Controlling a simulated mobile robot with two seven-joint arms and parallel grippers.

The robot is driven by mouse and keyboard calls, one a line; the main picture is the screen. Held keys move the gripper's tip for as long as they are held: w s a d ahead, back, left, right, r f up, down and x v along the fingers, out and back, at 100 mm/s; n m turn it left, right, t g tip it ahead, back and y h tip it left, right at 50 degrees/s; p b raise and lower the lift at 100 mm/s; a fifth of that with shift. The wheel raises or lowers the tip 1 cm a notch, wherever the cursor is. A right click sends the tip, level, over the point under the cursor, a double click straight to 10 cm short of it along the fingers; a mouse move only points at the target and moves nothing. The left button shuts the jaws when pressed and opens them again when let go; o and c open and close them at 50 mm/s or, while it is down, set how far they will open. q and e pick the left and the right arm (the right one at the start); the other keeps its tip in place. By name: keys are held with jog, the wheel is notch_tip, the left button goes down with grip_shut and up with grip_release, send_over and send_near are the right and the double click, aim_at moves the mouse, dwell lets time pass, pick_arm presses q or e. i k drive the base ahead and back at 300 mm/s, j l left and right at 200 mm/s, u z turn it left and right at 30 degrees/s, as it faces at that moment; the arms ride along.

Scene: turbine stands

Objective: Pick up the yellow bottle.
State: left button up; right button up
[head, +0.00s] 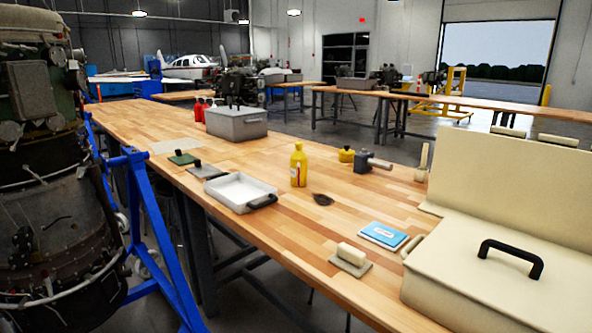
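The yellow bottle (298,166) stands upright on the wooden workbench (290,228), near the middle of the head view. It has a yellow cap and a label with some red on its front. Nothing hides it, and no gripper touches it. Neither of my grippers shows in this view.
A white tray (231,189) is left of the bottle, with a dark brush (322,199) in front. A yellow can (346,155) and small vise (365,160) are to the right. A grey box (236,122) stands behind; a beige case (470,275) fills the right.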

aim_at(298, 159)
jog(key=z, duration=0.75)
jog(key=i+j+z, duration=0.1)
jog(key=j+z, duration=0.35)
jog(key=i+j+z, duration=0.1)
jog(key=j+z, duration=0.7)
jog(key=j, duration=0.8)
jog(key=k+j+z, duration=0.1)
jog(key=j, duration=0.3)
